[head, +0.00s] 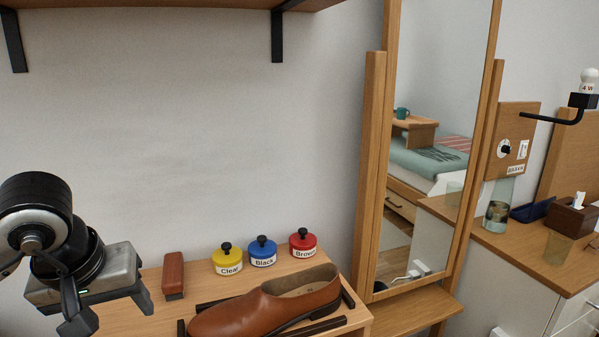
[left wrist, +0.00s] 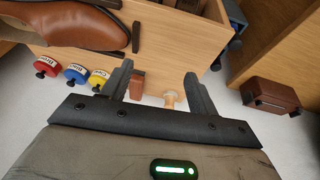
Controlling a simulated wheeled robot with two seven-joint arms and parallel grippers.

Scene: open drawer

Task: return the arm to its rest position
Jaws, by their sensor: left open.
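My left gripper (head: 112,312) is at the lower left of the head view, beside the left end of the wooden shoe bench top (head: 150,285). Its two fingers stand apart in the left wrist view (left wrist: 158,85), with nothing held between them. Beyond the fingers in that view appear a brown brush (left wrist: 137,86) and a pale wooden knob-like piece (left wrist: 170,98); both look apart from the fingers. My right gripper is in neither view.
A brown leather shoe (head: 265,308) lies on dark rails on the bench. The brush (head: 174,275) and yellow (head: 228,261), blue (head: 262,252) and red (head: 302,244) tins stand behind it. A mirror (head: 430,130) stands at right. A shelf (head: 170,3) hangs above; the wall between is clear.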

